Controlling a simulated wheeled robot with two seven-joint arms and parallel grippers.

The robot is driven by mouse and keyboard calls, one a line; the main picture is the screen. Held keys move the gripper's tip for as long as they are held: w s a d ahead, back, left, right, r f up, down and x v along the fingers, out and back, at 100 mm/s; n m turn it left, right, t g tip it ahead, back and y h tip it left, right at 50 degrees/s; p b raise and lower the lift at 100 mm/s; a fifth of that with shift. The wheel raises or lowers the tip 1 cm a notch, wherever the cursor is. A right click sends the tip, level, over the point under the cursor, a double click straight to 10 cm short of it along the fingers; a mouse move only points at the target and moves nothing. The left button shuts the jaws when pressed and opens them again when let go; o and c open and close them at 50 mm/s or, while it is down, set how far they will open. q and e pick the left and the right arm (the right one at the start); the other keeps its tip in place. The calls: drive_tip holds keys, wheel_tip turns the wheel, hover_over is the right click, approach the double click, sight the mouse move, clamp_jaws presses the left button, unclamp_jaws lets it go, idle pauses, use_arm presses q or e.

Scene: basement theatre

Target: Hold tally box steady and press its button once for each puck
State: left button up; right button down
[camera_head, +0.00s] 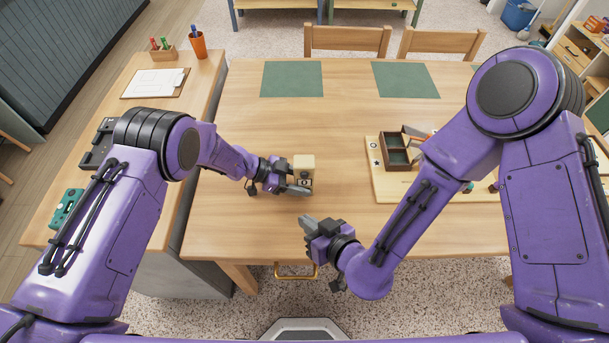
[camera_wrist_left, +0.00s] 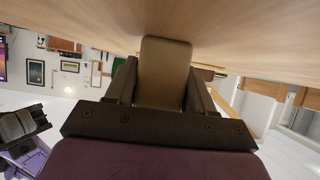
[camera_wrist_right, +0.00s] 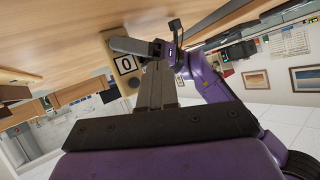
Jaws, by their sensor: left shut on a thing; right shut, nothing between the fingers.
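The tally box (camera_head: 304,163) is a small tan block on the table, left of the middle. Its display reads 0 in the right wrist view (camera_wrist_right: 120,82), with a small dark round spot beside it; I cannot tell if that is the button. My left gripper (camera_head: 300,188) is shut on the box from the left; the box fills the space between its fingers in the left wrist view (camera_wrist_left: 165,70). My right gripper (camera_head: 305,220) is shut and empty, in front of the box and apart from it. I cannot clearly make out any pucks.
A light wooden board (camera_head: 383,184) with a dark compartment tray (camera_head: 396,157) lies to the right, partly hidden by my right arm; small dark and green items show there. Two green mats (camera_head: 292,79) lie at the back. The table (camera_head: 260,225) around the box is clear.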

drive_tip(key=w, duration=0.8)
drive_tip(key=shift+w, duration=0.4)
drive_tip(key=shift+w, duration=0.15)
idle(1.6)
drive_tip(key=shift+w, duration=0.25)
drive_tip(key=shift+w, duration=0.5)
idle(0.7)
drive_tip(key=shift+s, duration=0.95)
drive_tip(key=shift+s, duration=2.5)
